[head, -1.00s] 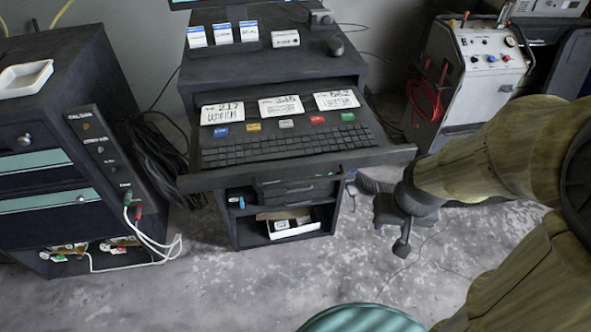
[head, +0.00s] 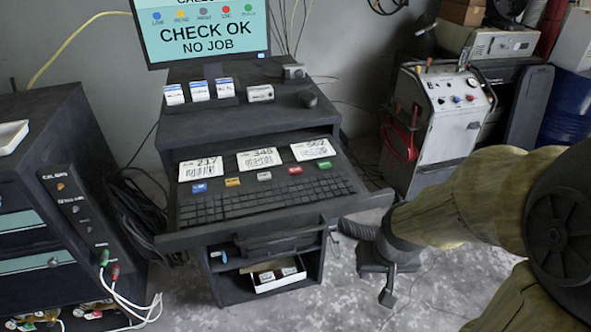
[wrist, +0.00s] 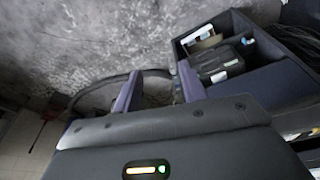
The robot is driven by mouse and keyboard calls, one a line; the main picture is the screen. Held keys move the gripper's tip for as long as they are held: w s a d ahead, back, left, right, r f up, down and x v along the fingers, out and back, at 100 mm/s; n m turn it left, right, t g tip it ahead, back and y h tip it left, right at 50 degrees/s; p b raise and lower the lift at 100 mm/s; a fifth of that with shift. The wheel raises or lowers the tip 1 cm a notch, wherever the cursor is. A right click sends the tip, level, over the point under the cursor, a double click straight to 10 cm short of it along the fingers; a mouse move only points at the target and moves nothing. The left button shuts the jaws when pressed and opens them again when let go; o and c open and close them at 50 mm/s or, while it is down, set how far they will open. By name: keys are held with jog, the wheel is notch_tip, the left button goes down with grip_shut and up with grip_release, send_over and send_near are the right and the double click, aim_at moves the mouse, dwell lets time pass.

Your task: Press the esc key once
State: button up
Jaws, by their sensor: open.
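The black keyboard (head: 265,202) lies on the pulled-out shelf of the dark desk. Its keys are too small to read, so I cannot pick out the esc key. A row of coloured keys lies behind it: blue (head: 200,187), yellow (head: 232,182), white (head: 264,176), red (head: 295,170) and green (head: 324,165). My gripper (head: 387,292) hangs to the right of the shelf, below keyboard height and apart from it. In the wrist view, its two purple-grey fingers (wrist: 158,92) are spread with nothing between them. The keyboard does not show clearly there.
The monitor (head: 203,32) reads "CHECK OK, NO JOB". Three label cards (head: 259,159) lie behind the coloured keys. A dark cabinet (head: 50,190) with cables stands left. A grey machine (head: 440,115) stands right. The shelf's right front edge lies between my gripper and the keyboard.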

grip_shut()
dwell(1.5)
